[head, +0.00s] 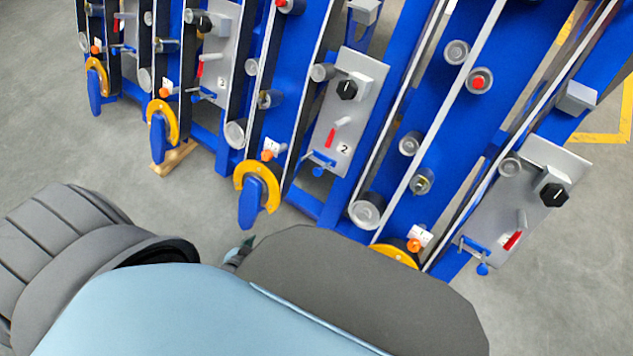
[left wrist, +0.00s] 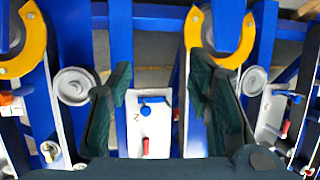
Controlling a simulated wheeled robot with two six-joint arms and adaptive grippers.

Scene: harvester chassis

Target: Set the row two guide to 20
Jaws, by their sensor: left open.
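The row two panel (head: 353,85) is a grey plate marked 2, with a black knob (head: 347,90), a red lever (head: 332,133) and a blue handle (head: 320,163). In the left wrist view the blue handle (left wrist: 153,106) and red lever (left wrist: 145,147) show upside down. I cannot tell which part is the guide or read its setting. My left gripper (left wrist: 162,82) is open, with dark green fingers on either side of the panel in that view. I see no contact with the panel. In the head view my arm hides most of this gripper. The right gripper is out of view.
Similar blue rows stand on both sides. An orange knob (head: 272,150) and yellow arcs (head: 243,178) with blue levers sit low on the rows. Grey rollers and narrow rails stick out close by. Grey floor (head: 35,100) is clear at the left.

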